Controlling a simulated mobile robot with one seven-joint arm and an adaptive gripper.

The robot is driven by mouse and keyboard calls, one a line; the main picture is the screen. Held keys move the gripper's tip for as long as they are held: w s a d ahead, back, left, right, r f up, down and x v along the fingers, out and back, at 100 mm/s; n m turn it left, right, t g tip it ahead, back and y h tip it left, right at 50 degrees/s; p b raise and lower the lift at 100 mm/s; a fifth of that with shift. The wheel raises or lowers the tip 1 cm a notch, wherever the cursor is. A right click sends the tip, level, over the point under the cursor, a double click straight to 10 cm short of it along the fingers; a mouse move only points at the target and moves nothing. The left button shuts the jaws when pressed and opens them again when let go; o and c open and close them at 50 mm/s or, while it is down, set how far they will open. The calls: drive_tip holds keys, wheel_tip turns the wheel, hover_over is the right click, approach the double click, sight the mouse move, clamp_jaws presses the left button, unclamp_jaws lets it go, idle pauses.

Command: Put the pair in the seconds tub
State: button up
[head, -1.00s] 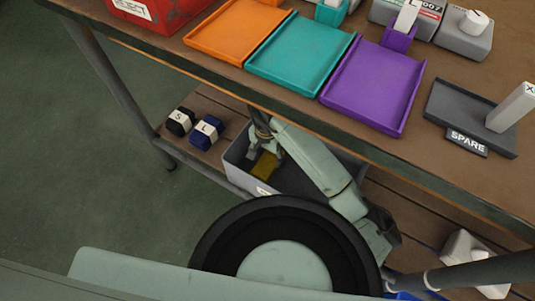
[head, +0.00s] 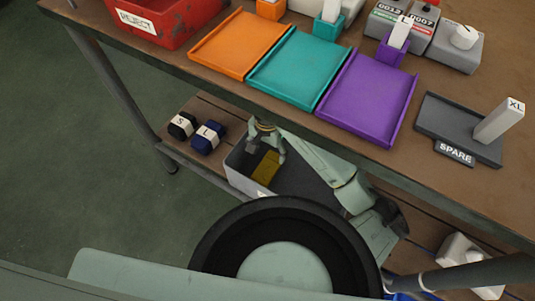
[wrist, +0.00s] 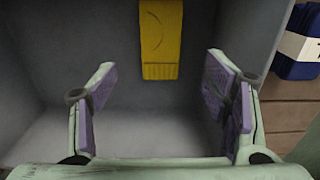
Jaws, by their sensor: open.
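A yellow folded pair of socks (head: 266,168) lies inside the grey tub (head: 238,181) on the lower shelf. In the wrist view the yellow pair (wrist: 161,40) rests against the tub's grey inside (wrist: 60,50), ahead of my fingertips and apart from them. My gripper (wrist: 160,85) is open with nothing between its purple-padded fingers. In the head view my gripper (head: 267,147) is over the tub, just above the pair. The tub's front label is mostly hidden by my own body.
Two dark banded bundles, marked S (head: 182,125) and L (head: 208,137), sit on the shelf left of the tub. Above, the tabletop holds orange (head: 238,48), teal (head: 299,70) and purple (head: 368,98) trays, a grey SPARE tray (head: 455,150) and a red REJECT bin (head: 150,28).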

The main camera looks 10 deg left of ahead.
drive_tip(key=shift+r, duration=1.4)
